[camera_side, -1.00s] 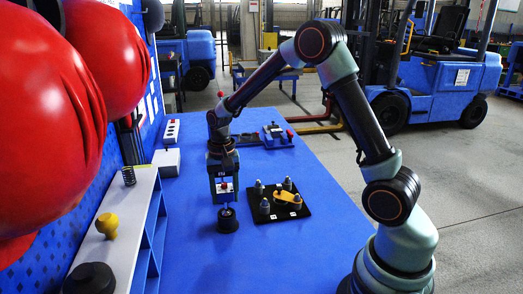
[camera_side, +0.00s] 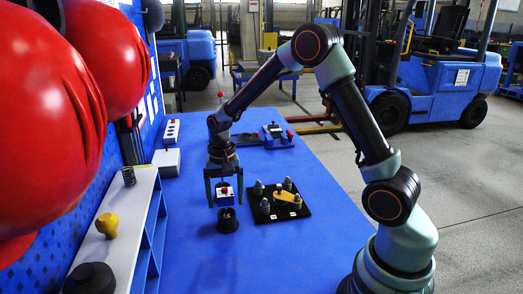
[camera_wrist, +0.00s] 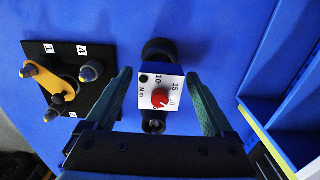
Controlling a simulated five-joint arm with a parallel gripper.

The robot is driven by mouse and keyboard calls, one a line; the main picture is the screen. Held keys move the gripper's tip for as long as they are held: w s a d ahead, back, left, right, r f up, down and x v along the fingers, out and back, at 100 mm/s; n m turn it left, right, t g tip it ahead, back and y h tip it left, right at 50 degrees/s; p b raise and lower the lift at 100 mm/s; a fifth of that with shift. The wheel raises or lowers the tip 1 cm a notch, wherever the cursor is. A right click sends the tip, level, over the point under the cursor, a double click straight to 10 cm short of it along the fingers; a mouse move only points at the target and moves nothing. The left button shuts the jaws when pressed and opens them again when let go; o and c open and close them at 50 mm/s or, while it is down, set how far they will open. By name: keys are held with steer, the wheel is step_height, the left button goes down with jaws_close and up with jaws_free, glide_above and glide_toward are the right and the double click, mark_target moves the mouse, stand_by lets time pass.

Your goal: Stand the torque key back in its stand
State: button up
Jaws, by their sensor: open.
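The torque key (camera_side: 225,193) has a blue body with a white dial face and a red knob. It stands roughly upright, its lower end at the dark round stand (camera_side: 229,224) on the blue table. The seat inside the stand is too small to see clearly. In the wrist view the key's white dial face (camera_wrist: 172,84) is in the middle, and the dark stand (camera_wrist: 158,47) shows partly behind it. My gripper (camera_side: 225,204) is open, with one finger on each side of the key and visible gaps to both; it also shows in the wrist view (camera_wrist: 154,75).
A black plate (camera_side: 299,213) with several grey posts and a yellow arm (camera_side: 287,196) lies close on the right. A blue device (camera_side: 272,134) is farther back. The table front is clear.

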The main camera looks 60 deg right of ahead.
step_height(320, 180, up, 13)
steer(key=s+a+r+n+t, duration=0.2)
steer(key=s+n, duration=0.2)
steer(key=s, duration=0.3)
steer(key=s+a+r+n+t, duration=0.2)
steer(key=s+a+n+t, duration=0.1)
steer(key=s+n, duration=0.2)
steer(key=shift+s+a+r+t, duration=0.3)
steer(key=shift+s, duration=0.95)
stand_by(0.4)
